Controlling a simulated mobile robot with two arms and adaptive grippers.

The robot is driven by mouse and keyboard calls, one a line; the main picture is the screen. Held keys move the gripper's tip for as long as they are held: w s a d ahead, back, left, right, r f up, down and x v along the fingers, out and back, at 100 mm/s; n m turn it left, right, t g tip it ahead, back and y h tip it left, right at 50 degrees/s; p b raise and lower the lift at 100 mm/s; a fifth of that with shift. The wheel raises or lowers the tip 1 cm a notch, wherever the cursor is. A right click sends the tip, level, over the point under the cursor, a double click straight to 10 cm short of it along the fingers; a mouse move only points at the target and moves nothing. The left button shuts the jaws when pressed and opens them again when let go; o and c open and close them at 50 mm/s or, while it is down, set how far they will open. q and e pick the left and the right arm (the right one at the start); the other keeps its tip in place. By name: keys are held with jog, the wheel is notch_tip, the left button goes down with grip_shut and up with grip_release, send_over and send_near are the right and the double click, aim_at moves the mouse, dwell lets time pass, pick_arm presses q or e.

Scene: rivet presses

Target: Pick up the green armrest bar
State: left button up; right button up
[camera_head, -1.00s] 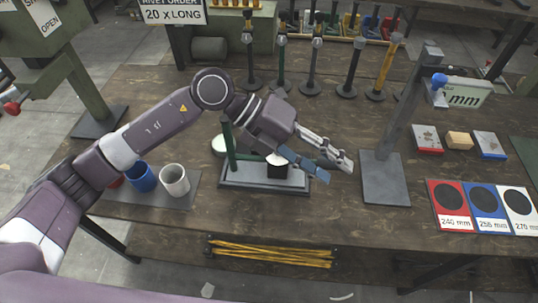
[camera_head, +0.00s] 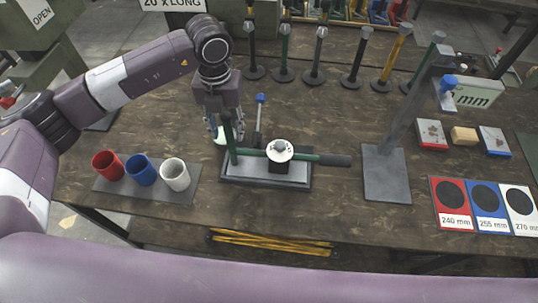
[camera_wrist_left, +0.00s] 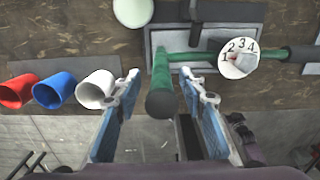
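The green armrest bar (camera_head: 248,152) lies across a grey fixture plate (camera_head: 265,181), with a dark grip at its right end and a round numbered dial (camera_head: 280,150) at its middle. A green upright part (camera_head: 231,145) with a dark end stands at its left; I cannot tell whether the two are one piece. In the left wrist view this upright (camera_wrist_left: 161,72) shows between the fingers of my left gripper (camera_wrist_left: 160,84), which are open and apart from it. In the head view my left gripper (camera_head: 215,133) points down beside the upright. My right gripper is not in view.
Red (camera_head: 108,165), blue (camera_head: 141,170) and white (camera_head: 175,174) cups stand on a mat left of the fixture. A grey stand (camera_head: 385,175) rises to the right. Several upright bars (camera_head: 315,60) stand behind. Size cards (camera_head: 485,205) lie at the right. Bare tabletop is in front.

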pick_arm(q)
jog(key=shift+w+d+f, duration=0.1)
jog(key=shift+w+f, duration=0.05)
jog(key=shift+f, duration=0.65)
jog(key=shift+w+f, duration=0.15)
jog(key=shift+f, duration=0.6)
jog(key=shift+s+r, duration=0.1)
jog(key=shift+c, duration=0.6)
grip_shut()
